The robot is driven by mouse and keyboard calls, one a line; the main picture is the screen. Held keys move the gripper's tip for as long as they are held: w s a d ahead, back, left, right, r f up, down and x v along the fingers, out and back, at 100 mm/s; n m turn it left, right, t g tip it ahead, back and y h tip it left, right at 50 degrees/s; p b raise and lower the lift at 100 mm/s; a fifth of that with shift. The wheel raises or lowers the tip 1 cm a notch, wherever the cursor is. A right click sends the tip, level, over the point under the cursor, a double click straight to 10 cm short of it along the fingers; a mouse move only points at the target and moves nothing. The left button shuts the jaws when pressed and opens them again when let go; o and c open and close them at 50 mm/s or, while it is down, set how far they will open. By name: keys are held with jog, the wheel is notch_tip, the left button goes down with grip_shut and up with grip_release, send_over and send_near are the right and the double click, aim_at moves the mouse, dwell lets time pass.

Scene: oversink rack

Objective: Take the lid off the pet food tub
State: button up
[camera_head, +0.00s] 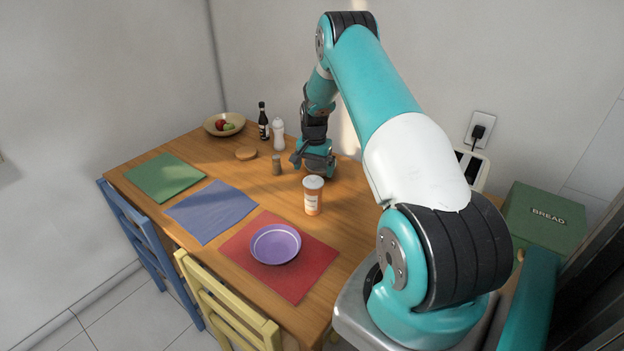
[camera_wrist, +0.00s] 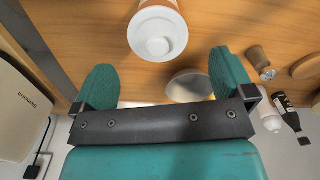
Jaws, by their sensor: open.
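The pet food tub (camera_head: 312,203), orange with a pale label, stands upright on the wooden table. Its white round lid (camera_head: 313,182) is on top. In the wrist view the lid (camera_wrist: 158,35) shows at the top centre, ahead of the fingertips and roughly midway between them. My gripper (camera_head: 313,163) is open and empty, behind the tub in the head view and apart from it. In the wrist view my gripper's (camera_wrist: 163,70) two teal fingers are spread wide, with nothing held between them.
A purple bowl (camera_head: 275,244) sits on a red mat (camera_head: 300,279). A pepper mill (camera_head: 277,166), white bottle (camera_head: 278,134), dark bottle (camera_head: 263,121) and fruit bowl (camera_head: 209,123) stand left of my gripper. A pale round object (camera_wrist: 190,86) is partly hidden by my gripper.

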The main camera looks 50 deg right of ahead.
aim_at(314, 176)
jog(key=shift+f+p, duration=0.65)
jog(key=shift+f, duration=1.3)
jog(key=c, duration=1)
jog(key=shift+r, duration=0.1)
